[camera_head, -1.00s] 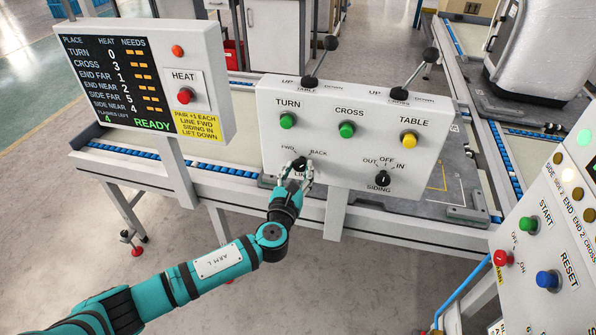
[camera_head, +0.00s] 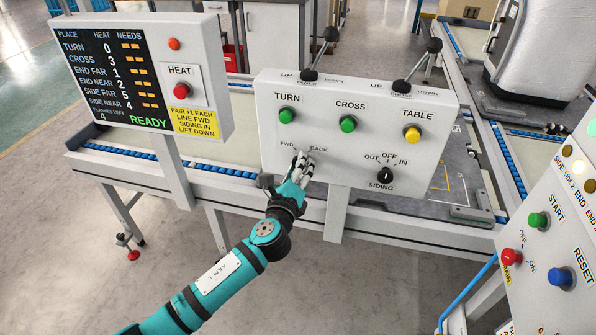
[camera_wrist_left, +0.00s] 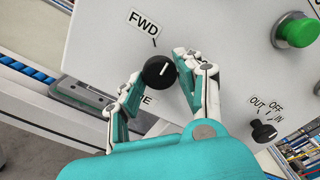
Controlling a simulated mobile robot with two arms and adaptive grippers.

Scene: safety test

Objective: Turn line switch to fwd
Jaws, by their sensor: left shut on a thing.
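The line switch is a black knob (camera_wrist_left: 159,72) with a white pointer mark, on the white control panel (camera_head: 345,180). In the left wrist view the mark points up and slightly right. The FWD label (camera_wrist_left: 144,22) and its tick lie above the knob, slightly left. The BACK label (camera_head: 319,149) shows in the head view, right of the FWD label (camera_head: 287,144). My left gripper (camera_wrist_left: 158,78) is shut on the knob, one finger on each side; in the head view the gripper (camera_head: 299,163) hides the knob. My right gripper is not in view.
The siding knob (camera_head: 385,175) is right of my gripper. Green TURN (camera_head: 286,116) and CROSS (camera_head: 348,124) buttons and a yellow TABLE button (camera_head: 413,134) sit above. A display panel (camera_head: 116,72) reading READY stands left. A START/RESET panel (camera_head: 556,240) is at right.

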